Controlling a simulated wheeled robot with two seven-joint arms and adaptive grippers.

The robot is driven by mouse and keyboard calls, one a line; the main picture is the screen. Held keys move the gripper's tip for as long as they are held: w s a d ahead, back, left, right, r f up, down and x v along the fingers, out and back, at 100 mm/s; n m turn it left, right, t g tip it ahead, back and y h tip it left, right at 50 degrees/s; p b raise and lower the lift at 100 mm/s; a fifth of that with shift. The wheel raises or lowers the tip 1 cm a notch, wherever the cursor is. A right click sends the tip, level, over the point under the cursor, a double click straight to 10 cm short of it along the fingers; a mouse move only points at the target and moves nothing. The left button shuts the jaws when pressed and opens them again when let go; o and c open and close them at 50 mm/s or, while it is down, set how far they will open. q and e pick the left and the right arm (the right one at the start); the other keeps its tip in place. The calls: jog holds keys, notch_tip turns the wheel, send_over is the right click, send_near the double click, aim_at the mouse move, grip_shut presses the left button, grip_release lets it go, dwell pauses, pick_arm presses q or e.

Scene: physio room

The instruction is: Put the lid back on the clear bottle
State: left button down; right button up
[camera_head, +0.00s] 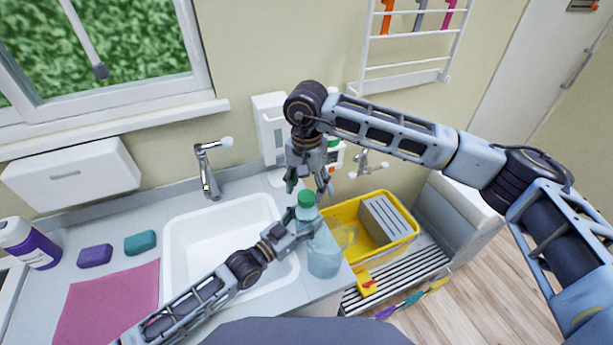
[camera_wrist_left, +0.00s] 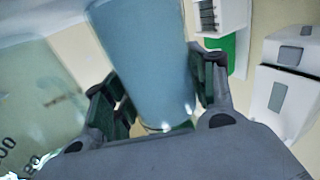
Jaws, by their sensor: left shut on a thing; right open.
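The clear bottle (camera_wrist_left: 145,60), tinted blue, is between the fingers of my left gripper (camera_head: 300,225), which is shut on it. In the left wrist view my left gripper (camera_wrist_left: 158,95) shows a finger on each side of it. In the head view a green lid (camera_head: 307,198) appears at the top of the bottle; I cannot tell whether it is fully seated. My right gripper (camera_head: 310,186) is open just above the lid, pointing down, its fingertips close to it. Much of the bottle is hidden by my left gripper in the head view.
A clear jug (camera_head: 325,260) with markings stands close to my left gripper on the counter's right end. The white sink (camera_head: 190,250) is to the left. A yellow crate (camera_head: 408,237) is to the right. A pink cloth (camera_head: 105,305) lies at the left. A tap (camera_head: 207,175) stands behind.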

jog(key=shift+f, duration=1.5)
jog(key=c, duration=1.1)
jog(key=shift+m, duration=0.3)
